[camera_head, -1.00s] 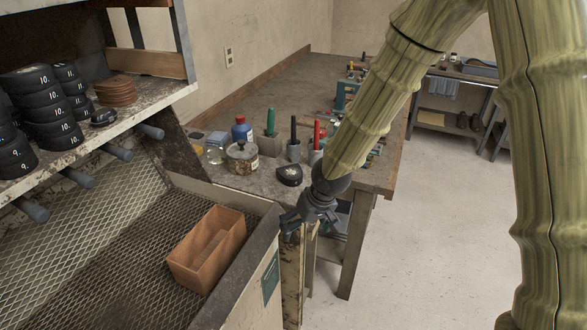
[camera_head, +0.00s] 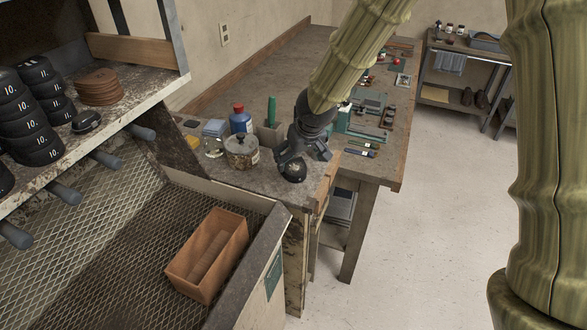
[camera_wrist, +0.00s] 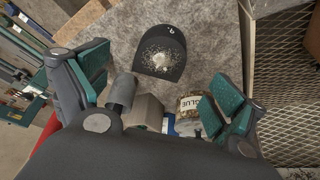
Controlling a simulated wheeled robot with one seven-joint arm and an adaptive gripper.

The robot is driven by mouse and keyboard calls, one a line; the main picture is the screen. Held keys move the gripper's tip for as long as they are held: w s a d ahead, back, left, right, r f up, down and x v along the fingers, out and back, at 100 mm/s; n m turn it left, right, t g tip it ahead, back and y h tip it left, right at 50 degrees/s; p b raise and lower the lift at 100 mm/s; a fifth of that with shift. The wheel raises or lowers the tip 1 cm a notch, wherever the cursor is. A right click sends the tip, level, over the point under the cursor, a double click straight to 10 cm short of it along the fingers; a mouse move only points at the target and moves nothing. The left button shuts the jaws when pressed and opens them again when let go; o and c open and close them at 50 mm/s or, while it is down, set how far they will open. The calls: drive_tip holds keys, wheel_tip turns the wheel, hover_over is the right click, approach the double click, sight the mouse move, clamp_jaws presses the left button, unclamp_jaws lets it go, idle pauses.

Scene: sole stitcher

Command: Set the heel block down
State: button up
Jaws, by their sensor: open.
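The heel block (camera_wrist: 174,70) is black and D-shaped, with a pale rough patch and a small white mark. It lies flat on the grey bench top (camera_wrist: 215,40). In the wrist view my gripper (camera_wrist: 160,85) is open, with its green-padded fingers apart and the block in line with the gap between them. Nothing is held. In the head view my gripper (camera_head: 303,150) is over the bench's near corner and hides much of the block (camera_head: 293,174). I cannot tell the exact height of the fingers above it.
A glue jar (camera_head: 241,153), a blue bottle (camera_head: 240,119) and a holder with a green handle (camera_head: 271,113) stand close left of my gripper. A wooden box (camera_head: 208,255) sits in the mesh bin. Black heel blocks (camera_head: 30,118) are stacked on the left shelf.

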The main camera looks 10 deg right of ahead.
sight(295, 167)
drive_tip(key=shift+p+x, duration=0.6)
drive_tip(key=shift+x, duration=2.35)
drive_tip(key=c, duration=1.2)
drive_tip(key=shift+c, duration=0.6)
drive_tip(key=shift+r, duration=0.15)
